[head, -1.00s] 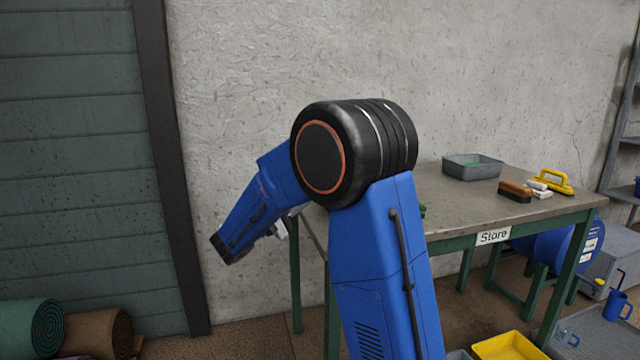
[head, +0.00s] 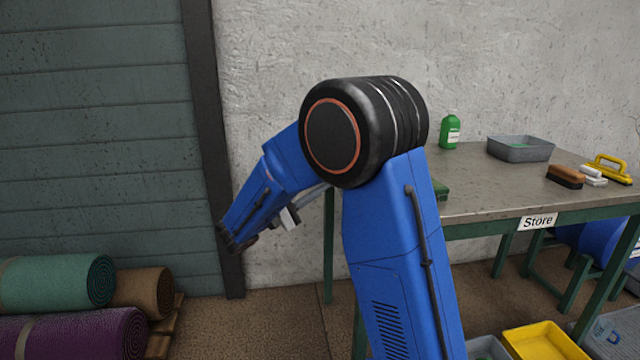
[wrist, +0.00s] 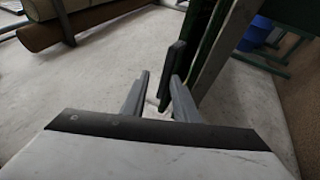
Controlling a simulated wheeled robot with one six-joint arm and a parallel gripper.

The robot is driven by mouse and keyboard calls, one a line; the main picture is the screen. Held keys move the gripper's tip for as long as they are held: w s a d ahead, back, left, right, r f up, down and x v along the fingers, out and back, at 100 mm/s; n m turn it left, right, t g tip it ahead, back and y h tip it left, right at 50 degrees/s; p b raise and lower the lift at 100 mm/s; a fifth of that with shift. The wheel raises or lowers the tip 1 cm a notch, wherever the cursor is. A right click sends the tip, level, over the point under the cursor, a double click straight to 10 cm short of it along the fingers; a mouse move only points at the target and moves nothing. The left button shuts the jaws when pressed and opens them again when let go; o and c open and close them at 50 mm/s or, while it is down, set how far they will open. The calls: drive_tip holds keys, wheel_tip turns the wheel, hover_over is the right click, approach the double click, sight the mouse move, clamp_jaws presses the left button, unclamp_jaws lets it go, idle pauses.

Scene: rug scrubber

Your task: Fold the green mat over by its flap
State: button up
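No green mat lying flat with a flap can be made out in either view. A small green piece (head: 440,189) shows on the table beside my arm, mostly hidden, and I cannot tell what it is. A rolled green rug (head: 50,284) lies at the left. My gripper (wrist: 159,82) shows in the wrist view with its two grey fingers apart and nothing clearly held between them. In the head view its fingers cannot be made out; my forearm slopes down to the left of the table.
The table (head: 480,200) bears a green bottle (head: 450,132), a grey tray (head: 520,149), a brown brush (head: 565,176) and a yellow-handled tool (head: 608,170). Purple (head: 75,335) and brown (head: 145,292) rolls lie left. A yellow bin (head: 545,342) stands below. Floor between is clear.

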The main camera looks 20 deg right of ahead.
drive_tip(key=shift+f, duration=0.1)
drive_tip(key=s+a+f, duration=0.1)
drive_tip(key=s+f, duration=0.2)
drive_tip(key=f, duration=0.6)
drive_tip(key=s+a+f, duration=0.2)
drive_tip(key=s+f, duration=0.2)
drive_tip(key=f, duration=0.5)
drive_tip(key=shift+a, duration=0.2)
idle(1.6)
drive_tip(key=shift+f, duration=0.1)
idle(0.4)
